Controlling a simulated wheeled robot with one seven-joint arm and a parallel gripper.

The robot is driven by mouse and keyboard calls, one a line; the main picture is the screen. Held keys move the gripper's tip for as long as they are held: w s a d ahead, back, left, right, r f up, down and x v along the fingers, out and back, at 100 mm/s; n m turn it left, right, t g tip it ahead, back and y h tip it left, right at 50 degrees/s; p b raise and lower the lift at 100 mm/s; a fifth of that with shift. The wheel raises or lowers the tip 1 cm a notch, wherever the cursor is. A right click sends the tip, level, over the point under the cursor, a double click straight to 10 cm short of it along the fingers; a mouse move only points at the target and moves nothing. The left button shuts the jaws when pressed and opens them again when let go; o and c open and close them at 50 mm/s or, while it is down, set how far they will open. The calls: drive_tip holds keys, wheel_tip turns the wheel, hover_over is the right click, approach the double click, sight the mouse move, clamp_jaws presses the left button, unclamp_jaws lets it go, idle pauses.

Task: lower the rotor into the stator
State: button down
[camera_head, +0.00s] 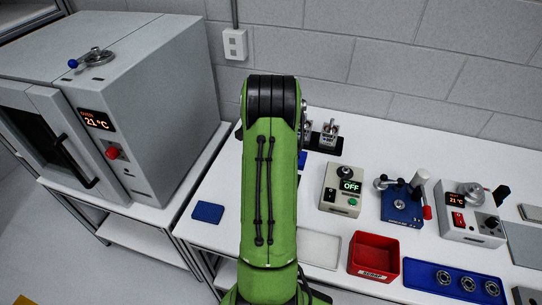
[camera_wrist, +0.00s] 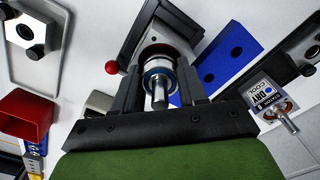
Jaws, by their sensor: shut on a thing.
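My gripper (camera_wrist: 160,74) shows in the wrist view, its two dark jaws shut on the sides of a round metal part with a blue ring and a bright shaft, which I take for the rotor (camera_wrist: 158,92). The shaft points toward the camera. Just beyond the rotor is a grey block-shaped fixture (camera_wrist: 133,32) with a red ball knob; whether the rotor touches it I cannot tell. I cannot pick out the stator for certain. A labelled part with a copper-coloured ring and a shaft (camera_wrist: 287,122) lies to the right. In the head view my green arm hides the gripper.
A blue block with holes (camera_wrist: 228,55) is close to the right jaw. In the head view the white bench holds a control box reading OFF (camera_head: 341,190), a blue lever fixture (camera_head: 402,206), a red scrap bin (camera_head: 373,258) and a blue tray of rings (camera_head: 425,275). An oven (camera_head: 150,85) stands left.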

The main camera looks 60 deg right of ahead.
idle(0.3)
drive_tip(key=shift+f+b, duration=0.3)
drive_tip(key=shift+f, duration=0.05)
drive_tip(key=shift+r, duration=0.2)
idle(0.6)
drive_tip(key=shift+f, duration=0.3)
drive_tip(key=shift+r, duration=0.15)
drive_tip(key=shift+r, duration=0.2)
drive_tip(key=shift+f, duration=0.2)
drive_tip(key=shift+f, duration=0.15)
